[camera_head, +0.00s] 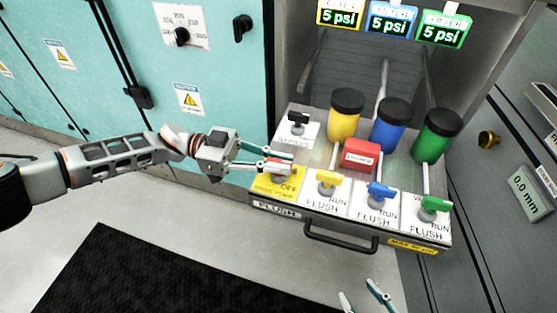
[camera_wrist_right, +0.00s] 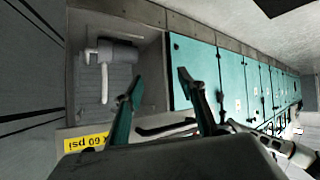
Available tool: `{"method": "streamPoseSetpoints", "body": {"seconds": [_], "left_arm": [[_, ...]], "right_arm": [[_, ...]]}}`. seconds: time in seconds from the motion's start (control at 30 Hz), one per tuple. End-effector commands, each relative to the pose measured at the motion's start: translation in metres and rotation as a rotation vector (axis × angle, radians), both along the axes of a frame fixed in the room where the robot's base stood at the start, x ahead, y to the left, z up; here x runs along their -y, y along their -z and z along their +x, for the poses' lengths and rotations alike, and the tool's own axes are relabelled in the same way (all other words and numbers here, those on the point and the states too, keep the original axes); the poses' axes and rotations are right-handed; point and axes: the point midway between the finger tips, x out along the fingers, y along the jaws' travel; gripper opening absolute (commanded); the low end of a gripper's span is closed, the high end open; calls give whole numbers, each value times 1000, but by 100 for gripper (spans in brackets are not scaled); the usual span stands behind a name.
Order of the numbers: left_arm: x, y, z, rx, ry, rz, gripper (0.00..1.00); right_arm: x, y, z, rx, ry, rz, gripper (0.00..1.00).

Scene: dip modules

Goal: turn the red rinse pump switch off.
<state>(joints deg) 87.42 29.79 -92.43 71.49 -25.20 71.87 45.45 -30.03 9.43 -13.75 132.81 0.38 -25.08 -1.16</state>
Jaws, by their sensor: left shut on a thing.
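The red rinse pump switch (camera_head: 283,171) stands on a yellow plate (camera_head: 272,190) at the front left of the panel. The word OFF shows on the plate, right of the switch's base. My left gripper (camera_head: 279,167) reaches in from the left, its fingers shut on the red switch handle and partly hiding it. My right gripper (camera_head: 364,299) is at the bottom edge of the head view, its fingertips apart and empty. In the right wrist view its two fingers (camera_wrist_right: 158,86) are also spread with nothing between them.
Yellow (camera_head: 327,181), blue (camera_head: 380,191) and green (camera_head: 434,205) flush valve handles stand in a row to the right. Yellow, blue and green canisters and a red box (camera_head: 361,155) sit behind. A black selector (camera_head: 298,119) is behind the switch. A black handle (camera_head: 340,237) juts from the front.

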Motion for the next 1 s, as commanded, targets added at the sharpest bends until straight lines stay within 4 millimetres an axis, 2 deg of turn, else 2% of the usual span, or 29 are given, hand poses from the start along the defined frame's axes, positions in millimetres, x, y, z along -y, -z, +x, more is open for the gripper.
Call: {"method": "streamPoseSetpoints", "body": {"seconds": [0.03, 0.7, 0.73, 0.8, 1.0], "left_arm": [[1, 6, -1, -10, 20, -2, 0], [1, -2, -1, 1, 82, -4, 0], [1, -2, -1, 1, 82, -4, 14], [1, -2, -1, 1, 82, -4, 28], [1, -2, -1, 1, 80, -4, 28]], "right_arm": [[-3, 3, -1, -5, 1, 11, 40], [-10, -5, 3, 15, 3, 40, 40], [-10, -5, 3, 15, 3, 40, 40], [-11, -5, 3, 15, 4, 41, 40], [-11, -5, 4, 15, 4, 41, 40]]}}
